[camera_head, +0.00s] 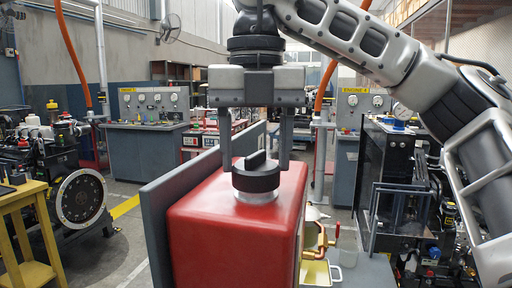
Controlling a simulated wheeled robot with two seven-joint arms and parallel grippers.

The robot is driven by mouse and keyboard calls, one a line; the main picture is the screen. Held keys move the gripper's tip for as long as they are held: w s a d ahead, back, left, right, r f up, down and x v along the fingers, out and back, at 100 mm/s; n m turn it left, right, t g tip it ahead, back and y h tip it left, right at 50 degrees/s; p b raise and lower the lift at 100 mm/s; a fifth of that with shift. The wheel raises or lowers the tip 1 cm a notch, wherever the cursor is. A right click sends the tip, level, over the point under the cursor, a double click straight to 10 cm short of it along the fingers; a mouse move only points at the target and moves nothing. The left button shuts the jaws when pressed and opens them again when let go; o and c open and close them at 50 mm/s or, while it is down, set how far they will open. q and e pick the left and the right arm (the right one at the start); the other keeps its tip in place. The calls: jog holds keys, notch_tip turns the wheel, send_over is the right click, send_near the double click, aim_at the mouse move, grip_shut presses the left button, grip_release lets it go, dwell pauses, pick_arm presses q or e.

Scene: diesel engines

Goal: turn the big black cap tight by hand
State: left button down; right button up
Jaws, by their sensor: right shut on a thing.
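The big black cap (256,179) sits on the light metal neck (256,197) on top of a red tank (235,235), in the middle of the head view. It is round with a raised bar across its top. My right gripper (256,168) points straight down over it, one finger at each side, and is shut on the cap. I cannot tell from here whether the cap is fully seated. My left gripper is not in view.
A grey panel (165,220) stands along the tank's left side. Copper pipes (321,240) and a pale container (316,271) are at its right. A black engine (395,190) stands further right, a yellow stand (30,235) at far left.

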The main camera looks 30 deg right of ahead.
jog(key=shift+f+m, duration=0.2)
jog(key=shift+m, duration=0.6)
jog(key=o, duration=1.5)
jog(key=shift+r, duration=0.1)
jog(key=shift+c, duration=0.5)
